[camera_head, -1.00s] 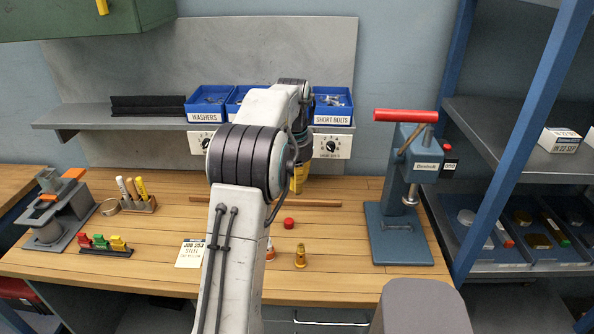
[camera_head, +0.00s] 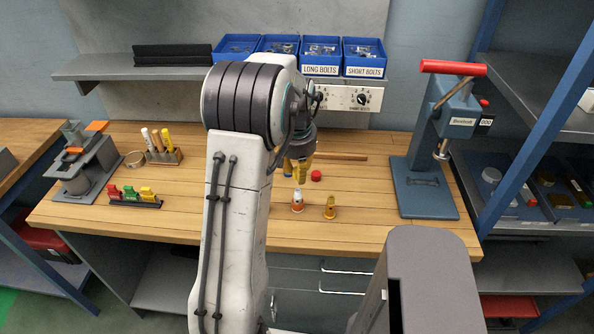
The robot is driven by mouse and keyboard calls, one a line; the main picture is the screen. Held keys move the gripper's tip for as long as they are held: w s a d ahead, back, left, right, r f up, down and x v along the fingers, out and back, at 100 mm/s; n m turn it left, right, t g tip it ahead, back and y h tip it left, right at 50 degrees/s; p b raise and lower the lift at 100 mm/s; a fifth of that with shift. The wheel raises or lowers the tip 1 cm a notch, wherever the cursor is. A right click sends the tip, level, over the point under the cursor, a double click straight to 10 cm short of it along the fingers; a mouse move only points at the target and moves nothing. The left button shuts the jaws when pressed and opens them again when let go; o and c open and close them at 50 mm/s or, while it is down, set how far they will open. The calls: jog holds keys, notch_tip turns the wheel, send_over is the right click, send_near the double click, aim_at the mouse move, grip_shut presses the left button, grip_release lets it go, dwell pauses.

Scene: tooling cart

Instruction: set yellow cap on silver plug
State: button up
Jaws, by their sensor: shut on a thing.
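My gripper (camera_head: 300,176) hangs over the bench, partly hidden behind my arm, with its jaws shut. A small yellow piece at its tips looks like the yellow cap, but it blends with the yellow fingers. The silver plug (camera_head: 297,202) stands upright on the bench in an orange base, in front of my gripper and just below it in the picture. I see a gap between the fingertips and the plug. A brass-coloured plug (camera_head: 330,208) stands to its right. A red cap (camera_head: 316,175) lies on the bench just right of my gripper.
A blue press (camera_head: 424,188) with a red handle stands at right. A wooden rod (camera_head: 340,156) lies behind the gripper. At left are a pen block (camera_head: 165,156), a rack of coloured clips (camera_head: 135,198) and a grey fixture (camera_head: 85,170). Blue bolt bins (camera_head: 320,57) line the shelf.

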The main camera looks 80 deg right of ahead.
aim_at(298, 190)
jog(key=shift+f+b, duration=1.65)
jog(key=shift+f, duration=0.55)
jog(key=shift+w+f+b, duration=0.1)
jog(key=shift+f+b, duration=0.9)
jog(key=shift+f, duration=0.1)
dwell(1.3)
jog(key=o, duration=1.4)
jog(key=shift+c, duration=0.2)
jog(key=shift+r, duration=0.2)
jog(key=shift+r+p, duration=2.75)
jog(key=shift+r, duration=0.6)
